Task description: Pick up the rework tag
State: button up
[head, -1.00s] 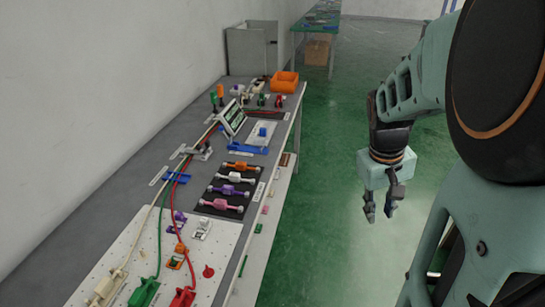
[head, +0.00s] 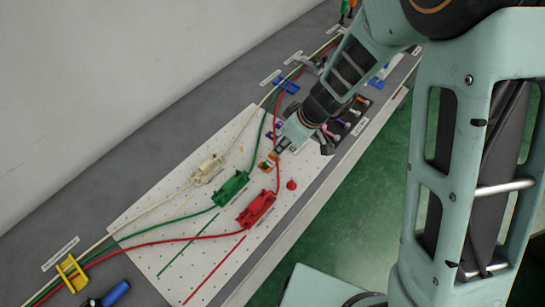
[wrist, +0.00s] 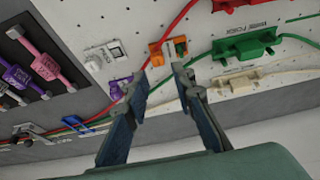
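I cannot make out which item is the rework tag; no lettering that names it is readable. My gripper (head: 286,142) is over the white perforated board (head: 165,225), and its two fingers show apart and empty in the wrist view (wrist: 160,82). An orange fixture (head: 267,163) on the board lies close to the fingertips; in the wrist view the orange fixture (wrist: 157,54) is just beyond them. A purple piece (wrist: 118,88) lies left of the fingers. The forearm hides part of the bench.
A green connector (head: 230,188), a red connector (head: 257,208) and a cream connector (head: 207,169) with cables lie on the board. A red knob (head: 291,185) stands near the edge. Pink and purple handles (wrist: 47,66) lie at left in the wrist view.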

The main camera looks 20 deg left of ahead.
aim_at(269, 161)
jog(key=shift+w+x, duration=0.15)
jog(key=shift+x, duration=1.8)
jog(key=shift+w+x, duration=0.1)
jog(key=shift+x, duration=1.85)
jog(key=shift+a, duration=0.1)
jog(key=shift+c, duration=0.3)
jog(key=c, duration=0.5)
